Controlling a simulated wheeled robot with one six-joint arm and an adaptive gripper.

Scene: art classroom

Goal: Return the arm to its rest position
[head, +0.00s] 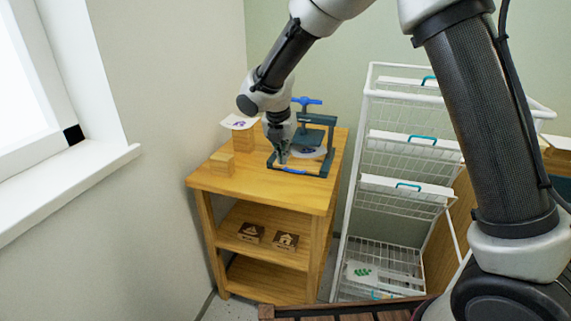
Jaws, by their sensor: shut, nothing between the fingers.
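My arm reaches in from the top right of the head view and bends down over a small wooden table. My gripper (281,155) points down at the front of a dark teal press frame (326,160) on the tabletop. Its fingers are shut and hold nothing. The fingertips are close to the frame's near bar; whether they touch it I cannot tell. The press has a blue handle (306,100) on top and a pale round piece (308,152) inside it. Part of the press is hidden behind my gripper.
Two stamp blocks (286,242) lie on the shelf below. A white wire rack (350,190) stands close on the right. A wall and window sill (70,195) bound the left.

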